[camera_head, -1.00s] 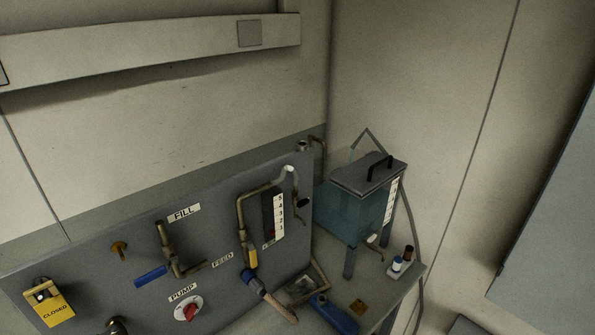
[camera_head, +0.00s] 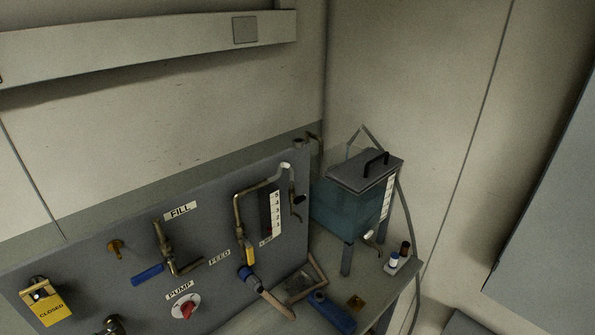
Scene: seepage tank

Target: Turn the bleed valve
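No valve in view has a readable bleed label, so I cannot tell which one is the bleed valve. A small dark-handled valve (camera_head: 298,200) sits on thin pipework at the panel's right edge. A brass fitting (camera_head: 116,248) sticks out at the panel's left. A blue lever (camera_head: 148,274) is on the pipe under the FILL label (camera_head: 180,210). A yellow lever (camera_head: 250,252) is on the pipe right of the FEED label (camera_head: 220,257). A red knob (camera_head: 188,309) is under the PUMP label. Neither gripper is in view.
A clear tank of bluish water (camera_head: 340,208) with a grey handled lid (camera_head: 364,168) stands on legs right of the grey panel (camera_head: 90,265). Small bottles (camera_head: 393,261) and a blue object (camera_head: 332,313) are on the bench.

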